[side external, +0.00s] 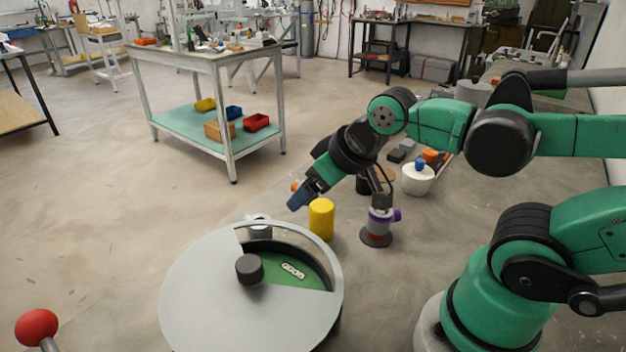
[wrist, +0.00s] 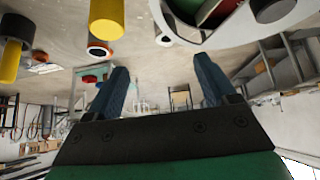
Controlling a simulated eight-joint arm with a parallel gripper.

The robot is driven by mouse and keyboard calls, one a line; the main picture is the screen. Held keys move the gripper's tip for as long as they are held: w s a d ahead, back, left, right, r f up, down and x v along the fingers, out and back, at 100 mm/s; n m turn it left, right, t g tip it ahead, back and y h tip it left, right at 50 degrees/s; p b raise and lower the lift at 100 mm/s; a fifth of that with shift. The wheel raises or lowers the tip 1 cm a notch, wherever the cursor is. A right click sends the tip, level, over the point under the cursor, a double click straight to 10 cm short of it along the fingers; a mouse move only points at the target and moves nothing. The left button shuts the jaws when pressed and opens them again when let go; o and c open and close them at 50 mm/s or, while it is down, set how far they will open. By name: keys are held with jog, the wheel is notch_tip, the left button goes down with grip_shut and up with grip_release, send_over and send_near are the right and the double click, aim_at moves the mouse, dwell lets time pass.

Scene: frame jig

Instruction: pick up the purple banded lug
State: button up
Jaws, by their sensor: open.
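A grey upright piece with purple on it (side external: 381,213) stands on a dark round base in the side view, with a purple knob on its right and red low down. It is the only purple I can make out; I cannot tell if it is the banded lug. A pale linked piece (side external: 293,270) lies in the green opening of the grey round drum (side external: 215,300). My gripper (side external: 298,200) is up and left of the purple piece, tilted, above the yellow cylinder's left side. In the wrist view its blue fingers (wrist: 160,85) are apart with nothing between them.
A yellow cylinder (side external: 321,220) stands between the drum and the purple piece; it also shows in the wrist view (wrist: 107,18). A dark knob (side external: 249,268) rises from the drum. A white pot (side external: 418,179) stands behind, right. Open floor lies left.

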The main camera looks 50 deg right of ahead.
jog(key=shift+o, duration=0.9)
